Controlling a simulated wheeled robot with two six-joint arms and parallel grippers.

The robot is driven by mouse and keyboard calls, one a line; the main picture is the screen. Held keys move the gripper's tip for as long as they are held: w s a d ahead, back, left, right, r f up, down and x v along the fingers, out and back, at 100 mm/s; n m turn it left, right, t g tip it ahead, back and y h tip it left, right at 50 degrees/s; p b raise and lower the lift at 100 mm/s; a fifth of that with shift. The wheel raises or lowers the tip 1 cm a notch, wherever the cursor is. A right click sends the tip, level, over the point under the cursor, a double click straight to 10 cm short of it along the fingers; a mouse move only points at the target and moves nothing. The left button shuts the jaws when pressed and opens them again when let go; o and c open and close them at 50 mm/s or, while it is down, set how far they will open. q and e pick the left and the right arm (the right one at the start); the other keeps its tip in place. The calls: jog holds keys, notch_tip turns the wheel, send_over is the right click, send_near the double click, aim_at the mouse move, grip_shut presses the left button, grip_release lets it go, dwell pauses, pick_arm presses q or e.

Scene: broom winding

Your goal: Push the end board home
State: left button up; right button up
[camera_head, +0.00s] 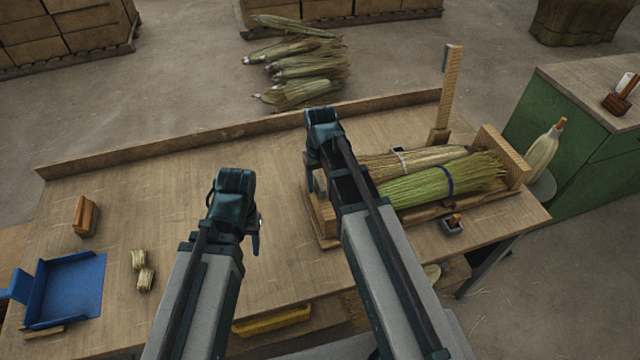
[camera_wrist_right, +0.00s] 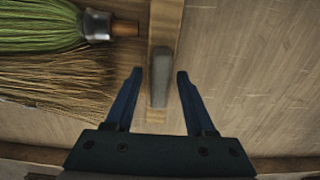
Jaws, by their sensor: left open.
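The wooden end board (camera_wrist_right: 166,22) runs up the right wrist view with a grey grip (camera_wrist_right: 160,76) on it. My right gripper (camera_wrist_right: 160,74) is open, with one blue finger on each side of the grip and a gap at both. In the head view my right gripper (camera_head: 318,182) is over the tray's left end and mostly hides this board (camera_head: 324,222). The green broom bundle (camera_head: 440,182) lies in the tray beside a tan bundle (camera_head: 405,161). The green bundle's ferrule and wooden handle (camera_wrist_right: 125,28) point at the board. My left gripper (camera_head: 254,232) is open and empty over the table.
A fixed end board (camera_head: 503,157) closes the tray's right end. A post (camera_head: 449,95) stands behind it. A blue dustpan (camera_head: 68,289), a wooden block (camera_head: 84,215) and small straw bundles (camera_head: 142,270) lie at left. A small dark cup (camera_head: 452,226) stands in front.

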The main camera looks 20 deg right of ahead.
grip_shut()
dwell(1.2)
jog(key=shift+d, duration=0.1)
